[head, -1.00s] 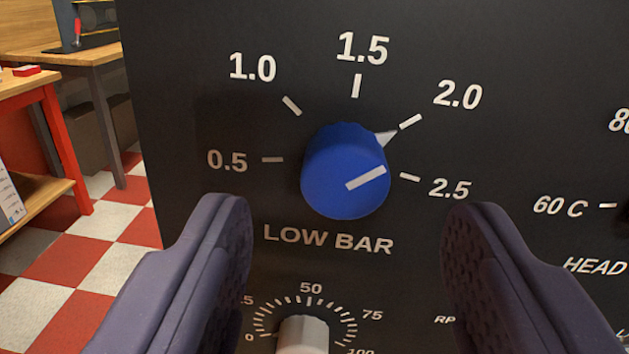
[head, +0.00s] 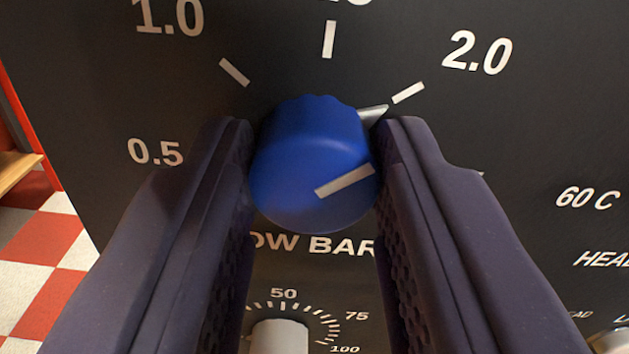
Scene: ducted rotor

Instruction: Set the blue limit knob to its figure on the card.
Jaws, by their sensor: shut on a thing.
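The blue limit knob (head: 305,150) sits on the black panel, above the lettering LOW BAR (head: 315,244), which is partly covered. My gripper (head: 313,165) is shut on the knob, with one dark finger against its left side and one against its right. The knob's silver pointer (head: 373,114) points up and right, at about the 2.0 tick (head: 408,93). A white bar on the knob's face slants up to the right. The 1.0 and 0.5 figures show at left. The 2.5 figure is hidden behind the right finger. No card is in view.
A grey knob (head: 280,338) with a scale marked 50, 75 and 100 stands just below, between my fingers. More panel lettering, such as 60 C (head: 588,197), lies at right. A red and white checkered floor (head: 45,250) shows at left.

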